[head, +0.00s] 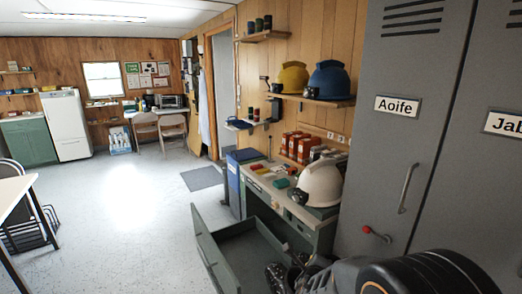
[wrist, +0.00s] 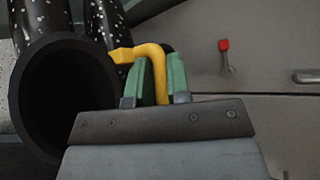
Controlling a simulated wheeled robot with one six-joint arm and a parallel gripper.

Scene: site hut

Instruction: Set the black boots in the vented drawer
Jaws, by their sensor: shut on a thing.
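The black boots (wrist: 105,25) show at the upper left of the wrist view, dark with white specks, with one wide round dark opening (wrist: 55,95) nearest. My gripper (wrist: 161,75) has green fingertips shut on a yellow bent piece (wrist: 152,52) beside the boots, which appears to be their handle. In the head view the boots (head: 277,276) are at the bottom, partly hidden by my arm, over or beside the right part of the open drawer (head: 208,255). The drawer is pulled out from the green-grey bench; its visible floor looks bare. I cannot tell whether the boots touch it.
Grey lockers (head: 395,130) stand close on the right, one labelled Aoife, with a red-knobbed lever (head: 376,233). A white helmet (head: 320,184) and small boxes sit on the bench top (head: 262,180). Open floor (head: 130,225) lies to the left, with a table (head: 15,195) at its edge.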

